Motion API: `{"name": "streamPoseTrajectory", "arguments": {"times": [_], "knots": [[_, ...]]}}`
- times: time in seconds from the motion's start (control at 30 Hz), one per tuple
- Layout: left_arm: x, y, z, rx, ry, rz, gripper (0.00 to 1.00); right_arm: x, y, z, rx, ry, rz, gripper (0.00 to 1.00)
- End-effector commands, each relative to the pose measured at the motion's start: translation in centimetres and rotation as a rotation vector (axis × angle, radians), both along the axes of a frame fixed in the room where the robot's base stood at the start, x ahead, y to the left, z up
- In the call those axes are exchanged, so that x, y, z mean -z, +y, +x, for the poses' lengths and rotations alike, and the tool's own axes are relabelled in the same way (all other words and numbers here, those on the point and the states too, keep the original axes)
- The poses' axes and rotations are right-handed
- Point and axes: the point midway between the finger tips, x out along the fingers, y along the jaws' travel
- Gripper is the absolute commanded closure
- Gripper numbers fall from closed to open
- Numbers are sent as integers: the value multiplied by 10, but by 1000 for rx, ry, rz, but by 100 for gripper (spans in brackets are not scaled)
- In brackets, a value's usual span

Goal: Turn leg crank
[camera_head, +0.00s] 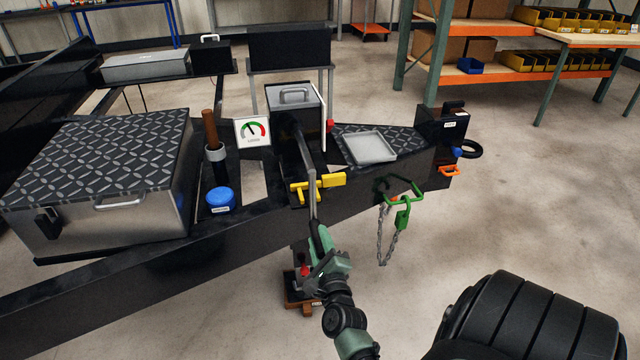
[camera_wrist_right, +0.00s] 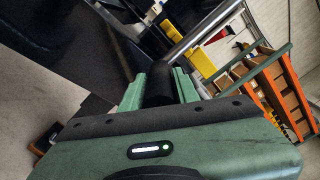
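The leg crank (camera_head: 312,185) is a bent grey rod that comes down in front of the trailer frame's black beam. Its black handle (camera_wrist_right: 158,82) and bright metal rod (camera_wrist_right: 203,32) show in the right wrist view. My right gripper (camera_head: 319,240) is at the crank's lower end, and its green fingers (camera_wrist_right: 158,92) lie against both sides of the black handle. The gripper hides most of the handle in the head view. The leg's lower part is partly hidden behind my right arm, above a brown block (camera_head: 298,305) on the floor. My left gripper is not in view.
A yellow handle (camera_head: 318,187) sits on the beam beside the crank. A level gauge (camera_head: 253,130), a blue cap (camera_head: 220,200) and a tread-plate box (camera_head: 105,165) stand left. The floor at right is largely open.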

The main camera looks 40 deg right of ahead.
Motion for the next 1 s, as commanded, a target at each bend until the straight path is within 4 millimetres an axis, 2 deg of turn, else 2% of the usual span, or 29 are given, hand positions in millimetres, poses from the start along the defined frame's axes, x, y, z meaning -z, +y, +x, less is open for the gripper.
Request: {"name": "streamPoseTrajectory", "arguments": {"times": [0.03,0.07,0.43,0.8,1.0], "knots": [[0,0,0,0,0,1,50,-1,0,1,-2,-1,0,54],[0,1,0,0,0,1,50,-1,0,1,-2,-1,-1,50],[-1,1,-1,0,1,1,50,0,2,-4,0,2,-3,50],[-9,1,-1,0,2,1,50,0,33,-53,-2,3,0,50],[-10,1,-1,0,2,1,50,-1,41,-65,-1,0,0,50]]}}
